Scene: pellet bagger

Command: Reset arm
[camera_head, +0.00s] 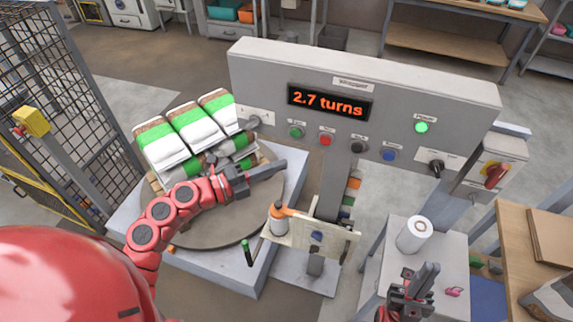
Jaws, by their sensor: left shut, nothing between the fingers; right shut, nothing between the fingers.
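My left gripper (268,171) is shut and empty. Its red arm comes in from the lower left and reaches across the round turntable (222,229). The gripper is in front of the stacked white and green bags (198,132) and hides part of them; I cannot tell whether it touches them. My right gripper (429,272) is shut and empty at the lower right, fingers pointing up. It is in front of a small grey stand (392,250), just below a white roll (415,235).
A grey wrapper panel (460,105) shows "2.7 turns" on its display (329,102), with several buttons and a lit green lamp (421,127). A red switch (496,174) is at its right. A wire-mesh fence (62,110) stands at left. A wooden table (515,285) is at right.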

